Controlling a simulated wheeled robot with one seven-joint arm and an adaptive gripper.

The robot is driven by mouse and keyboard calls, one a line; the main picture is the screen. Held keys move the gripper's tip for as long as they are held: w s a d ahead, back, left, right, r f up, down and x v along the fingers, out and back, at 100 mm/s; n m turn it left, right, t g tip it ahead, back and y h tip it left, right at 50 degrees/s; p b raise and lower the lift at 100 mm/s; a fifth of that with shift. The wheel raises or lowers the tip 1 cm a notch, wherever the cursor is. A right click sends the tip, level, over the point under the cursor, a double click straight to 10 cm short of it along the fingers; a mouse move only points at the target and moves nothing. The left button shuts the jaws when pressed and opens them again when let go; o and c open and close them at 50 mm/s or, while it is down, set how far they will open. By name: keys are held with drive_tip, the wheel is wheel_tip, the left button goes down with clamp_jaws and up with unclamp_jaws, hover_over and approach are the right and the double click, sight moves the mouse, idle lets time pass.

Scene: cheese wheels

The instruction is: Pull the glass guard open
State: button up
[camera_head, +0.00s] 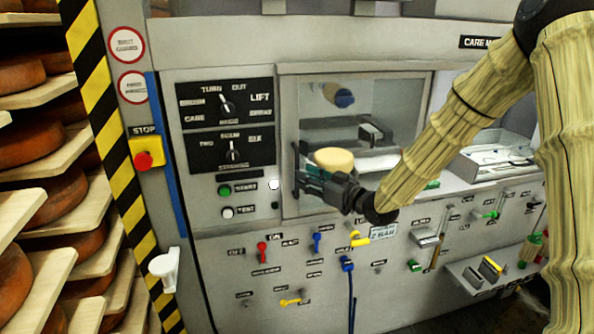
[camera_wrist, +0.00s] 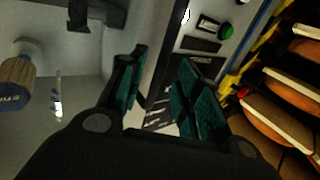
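The glass guard (camera_head: 400,98) is a clear pane in a grey frame on the machine front, and it looks closed. A dark upright handle (camera_head: 296,160) is at its left edge. My gripper (camera_head: 308,178) is at the lower left of the guard, by this handle. In the wrist view, the two dark green fingers of my gripper (camera_wrist: 164,60) stand apart. A dark bar (camera_wrist: 157,90), seemingly the handle, shows between them. I cannot tell whether either finger touches it. The arm hides part of the guard's right side.
A control panel (camera_head: 222,130) with knobs and buttons lies left of the guard. A red stop button (camera_head: 143,160) is beyond it. Shelves of cheese wheels (camera_head: 45,200) stand at far left. Coloured valves and levers (camera_head: 347,264) stick out below. A pale round thing (camera_head: 334,160) shows above my gripper.

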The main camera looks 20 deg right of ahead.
sight(297, 194)
drive_tip(key=shift+p+x, duration=0.5)
drive_tip(key=shift+x, duration=1.6)
clamp_jaws()
